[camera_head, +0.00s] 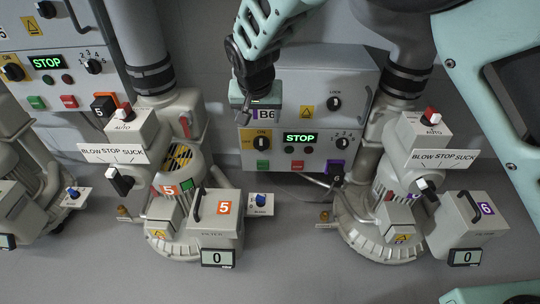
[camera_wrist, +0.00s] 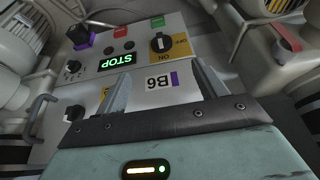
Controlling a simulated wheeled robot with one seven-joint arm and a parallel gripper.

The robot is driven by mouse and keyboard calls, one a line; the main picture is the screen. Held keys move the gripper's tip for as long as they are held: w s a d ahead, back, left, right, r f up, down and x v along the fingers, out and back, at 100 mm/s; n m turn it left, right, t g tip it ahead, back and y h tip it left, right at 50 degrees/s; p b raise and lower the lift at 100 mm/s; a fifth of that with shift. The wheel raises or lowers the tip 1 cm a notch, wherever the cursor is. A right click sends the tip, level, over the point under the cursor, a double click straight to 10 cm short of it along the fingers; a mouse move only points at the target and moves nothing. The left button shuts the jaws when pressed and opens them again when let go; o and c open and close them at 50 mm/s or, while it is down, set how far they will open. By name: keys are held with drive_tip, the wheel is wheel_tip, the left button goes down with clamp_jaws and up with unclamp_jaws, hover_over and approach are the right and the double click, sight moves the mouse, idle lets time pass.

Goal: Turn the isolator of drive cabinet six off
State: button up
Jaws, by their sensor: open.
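Drive cabinet six (camera_head: 362,92) is a grey box with a purple-striped "B6" label. Its isolator (camera_head: 262,143) is a black rotary knob on a yellow plate at the lower left, with "ON" printed above it. In the wrist view, which shows the panel upside down, the isolator (camera_wrist: 162,43) is at the upper right and its white mark appears to line up with ON. My gripper (camera_head: 257,112) is open and empty over the upper left of the panel, above the isolator. In the wrist view its fingers (camera_wrist: 165,90) flank the B6 label (camera_wrist: 160,83); contact cannot be told.
A green STOP display (camera_head: 300,138), a numbered selector (camera_head: 343,143), and green and red buttons share the panel. A LOCK knob (camera_head: 335,103) is upper right. Blower six (camera_head: 385,215) with its pipe stands right, blower five (camera_head: 180,210) left. A similar cabinet (camera_head: 55,60) is far left.

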sight(261, 144)
drive_tip(key=b+x, duration=0.8)
drive_tip(key=x, duration=0.9)
drive_tip(key=shift+w+f+b, duration=0.25)
drive_tip(key=shift+b, duration=0.05)
drive_tip(key=c, duration=1)
